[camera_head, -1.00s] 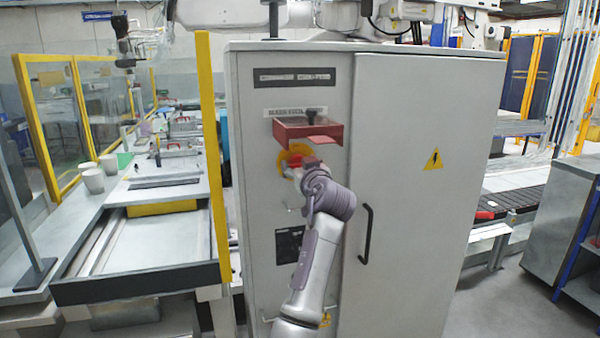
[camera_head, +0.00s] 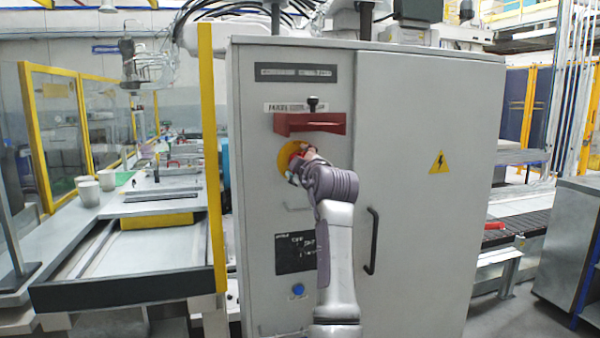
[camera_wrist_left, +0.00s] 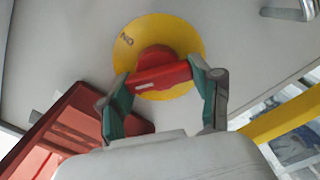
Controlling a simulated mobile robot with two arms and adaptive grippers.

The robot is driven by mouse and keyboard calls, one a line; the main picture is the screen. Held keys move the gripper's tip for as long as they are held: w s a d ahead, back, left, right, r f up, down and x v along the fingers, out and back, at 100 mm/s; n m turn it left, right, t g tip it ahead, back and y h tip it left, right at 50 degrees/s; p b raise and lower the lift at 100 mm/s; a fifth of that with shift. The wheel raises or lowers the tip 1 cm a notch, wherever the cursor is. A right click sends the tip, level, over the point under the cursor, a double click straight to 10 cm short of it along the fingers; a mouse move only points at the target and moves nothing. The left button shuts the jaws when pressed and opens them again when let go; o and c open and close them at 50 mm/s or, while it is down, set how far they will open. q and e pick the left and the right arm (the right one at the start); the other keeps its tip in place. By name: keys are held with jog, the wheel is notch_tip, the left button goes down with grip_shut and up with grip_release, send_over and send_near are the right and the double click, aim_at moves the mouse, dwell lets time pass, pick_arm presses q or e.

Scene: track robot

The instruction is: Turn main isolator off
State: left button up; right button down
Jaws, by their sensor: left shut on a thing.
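The main isolator is a red rotary handle (camera_wrist_left: 162,76) on a round yellow plate (camera_wrist_left: 182,35), mounted on the grey cabinet's front. My left gripper (camera_wrist_left: 160,80) has its two green-padded fingers on either side of the handle and is shut on it. In the wrist view the plate's "ON" lettering shows upside down at its upper left. In the head view the yellow plate (camera_head: 285,160) shows beside my left gripper (camera_head: 298,164), which hides much of the handle. My right gripper is not in view.
A red bracket (camera_head: 309,124) with a black knob juts from the cabinet (camera_head: 430,120) just above the isolator; it shows at lower left in the wrist view (camera_wrist_left: 62,130). A black door handle (camera_head: 372,240) is to the right. A yellow post (camera_head: 207,130) stands left.

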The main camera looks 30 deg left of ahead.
pick_arm(q)
jog(key=n+b, duration=0.1)
jog(key=n, duration=0.2)
jog(key=shift+f, duration=0.15)
jog(key=shift+n, duration=1.4)
jog(key=o, duration=0.8)
